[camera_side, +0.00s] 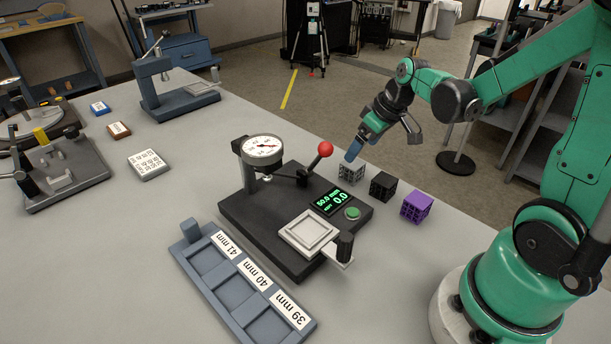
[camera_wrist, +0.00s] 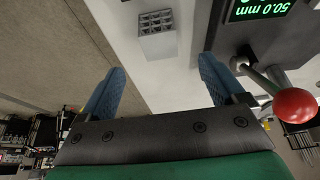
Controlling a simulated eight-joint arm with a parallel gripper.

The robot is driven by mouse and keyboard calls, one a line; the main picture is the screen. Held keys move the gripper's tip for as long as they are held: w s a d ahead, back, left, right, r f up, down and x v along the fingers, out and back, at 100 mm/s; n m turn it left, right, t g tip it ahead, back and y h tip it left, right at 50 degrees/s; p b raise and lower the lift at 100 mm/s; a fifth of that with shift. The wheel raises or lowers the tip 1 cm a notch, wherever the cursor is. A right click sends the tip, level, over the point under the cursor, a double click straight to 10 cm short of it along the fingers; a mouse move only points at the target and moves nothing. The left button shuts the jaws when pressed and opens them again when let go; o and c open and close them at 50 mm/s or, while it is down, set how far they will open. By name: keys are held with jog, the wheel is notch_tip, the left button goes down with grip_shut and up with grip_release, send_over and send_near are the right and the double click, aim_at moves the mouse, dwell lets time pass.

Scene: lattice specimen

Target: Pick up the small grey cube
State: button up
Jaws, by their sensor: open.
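The small grey lattice cube (camera_side: 352,172) stands on the table behind the black gauge stand, leftmost in a row of three cubes. My gripper (camera_side: 354,150) is above it, with a blue finger close to the cube's top in the side view. In the wrist view the cube (camera_wrist: 157,35) lies ahead of the fingertips, roughly midway between the two blue fingers of my gripper (camera_wrist: 161,66). The fingers are wide apart with nothing between them. From the side view I cannot tell whether a finger touches the cube.
A black cube (camera_side: 383,186) and a purple cube (camera_side: 417,207) stand to the right. The gauge stand (camera_side: 262,232) has a red-knobbed lever (camera_wrist: 294,105) near my fingers. A blue tray (camera_side: 222,277) with labelled slots lies in front. The table's far edge is close behind the cubes.

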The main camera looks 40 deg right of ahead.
aim_at(353, 163)
jog(key=shift+f, duration=0.65)
jog(key=shift+x, duration=2.65)
jog(key=c, duration=1.3)
jog(key=shift+r, duration=0.15)
